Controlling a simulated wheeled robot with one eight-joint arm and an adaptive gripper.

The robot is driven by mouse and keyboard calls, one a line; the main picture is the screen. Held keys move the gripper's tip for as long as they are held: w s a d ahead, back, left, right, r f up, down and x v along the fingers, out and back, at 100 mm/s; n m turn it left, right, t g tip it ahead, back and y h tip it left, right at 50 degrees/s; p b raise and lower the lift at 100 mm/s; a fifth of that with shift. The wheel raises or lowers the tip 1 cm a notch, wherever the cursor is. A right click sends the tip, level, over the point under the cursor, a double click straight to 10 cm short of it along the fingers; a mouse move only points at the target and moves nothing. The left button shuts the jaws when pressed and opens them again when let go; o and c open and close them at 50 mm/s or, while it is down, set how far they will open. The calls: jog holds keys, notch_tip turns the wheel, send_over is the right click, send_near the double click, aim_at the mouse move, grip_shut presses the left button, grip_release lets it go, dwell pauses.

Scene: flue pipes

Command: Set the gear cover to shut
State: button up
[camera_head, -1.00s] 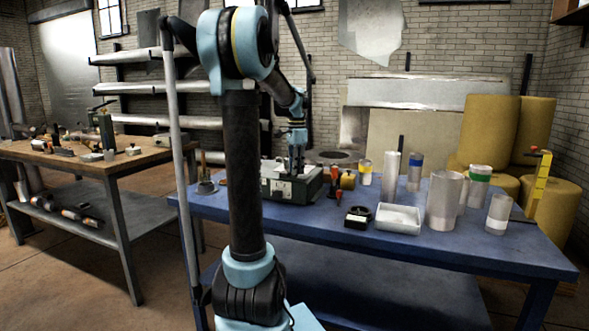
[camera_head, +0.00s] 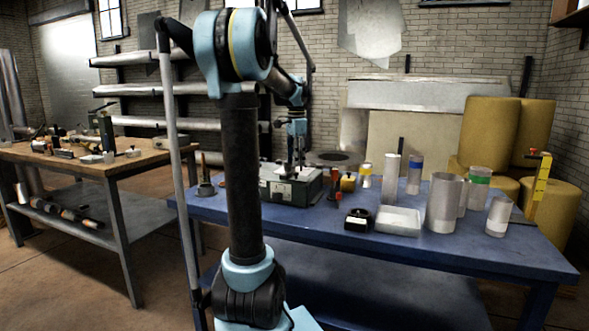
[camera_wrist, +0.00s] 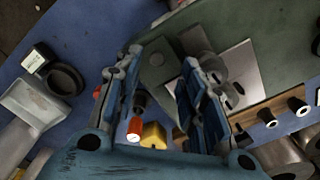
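The green machine (camera_head: 291,186) stands on the blue table and has pale plates on its front and top. In the wrist view its green body (camera_wrist: 275,40) and a bare metal plate (camera_wrist: 232,75) lie beyond the fingers. I cannot clearly pick out the gear cover or tell its position. My gripper (camera_head: 296,168) points down over the machine's top. In the wrist view my gripper (camera_wrist: 160,95) has its two fingers apart, with a gap between them and no held object visible. Whether a finger touches the machine is unclear.
Several metal cylinders, including a large one (camera_head: 443,203), fill the right side. A wooden workbench (camera_head: 90,157) is at left.

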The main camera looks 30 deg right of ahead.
notch_tip(320, 180, up, 8)
jog(key=shift+f, duration=0.2)
jog(key=shift+w, duration=0.1)
dwell(0.4)
